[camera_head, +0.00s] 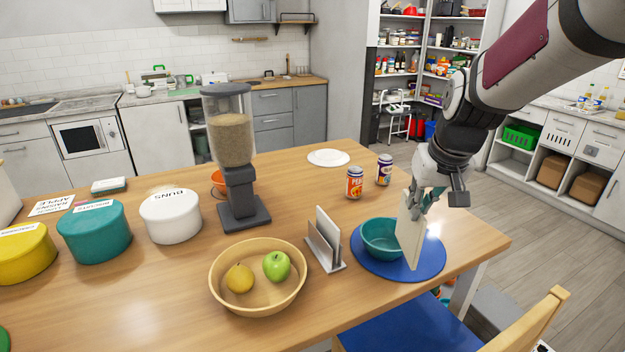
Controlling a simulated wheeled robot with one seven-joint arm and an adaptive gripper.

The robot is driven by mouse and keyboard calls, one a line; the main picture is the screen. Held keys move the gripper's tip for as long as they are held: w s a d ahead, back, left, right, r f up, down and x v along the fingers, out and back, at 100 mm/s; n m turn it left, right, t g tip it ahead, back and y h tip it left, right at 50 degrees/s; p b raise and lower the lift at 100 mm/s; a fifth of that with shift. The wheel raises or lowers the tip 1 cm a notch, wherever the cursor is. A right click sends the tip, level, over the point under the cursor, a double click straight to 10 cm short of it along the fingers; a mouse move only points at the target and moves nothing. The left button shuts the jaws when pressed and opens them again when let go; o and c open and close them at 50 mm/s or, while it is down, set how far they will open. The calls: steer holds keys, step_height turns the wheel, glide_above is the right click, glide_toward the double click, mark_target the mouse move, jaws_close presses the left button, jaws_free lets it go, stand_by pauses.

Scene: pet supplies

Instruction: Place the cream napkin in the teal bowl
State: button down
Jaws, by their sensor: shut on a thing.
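The cream napkin (411,238) is a flat, upright panel held in my gripper (418,197). My gripper points down and is shut on the napkin's upper part. The napkin hangs in front of the right side of the teal bowl (376,240) and hides part of it. I cannot tell whether its lower end touches the bowl or the mat. The bowl stands on a round blue mat (372,264) near the right end of the table.
A grey napkin holder (325,246) stands just left of the mat. A wooden bowl (257,301) with two fruits is further left. Two cans (354,183) stand behind the teal bowl. A food dispenser (228,130) rises further back. A chair (530,325) is at the front right.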

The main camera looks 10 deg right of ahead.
steer(key=w+d+f, duration=0.1)
steer(key=w+f, duration=0.1)
steer(key=w, duration=0.4)
steer(key=w+d+f+p, duration=0.1)
steer(key=w+f, duration=0.1)
steer(key=w, duration=0.4)
steer(key=shift+d+f, duration=0.25)
steer(key=shift+f, duration=0.7)
steer(key=c, duration=1.7)
jaws_free()
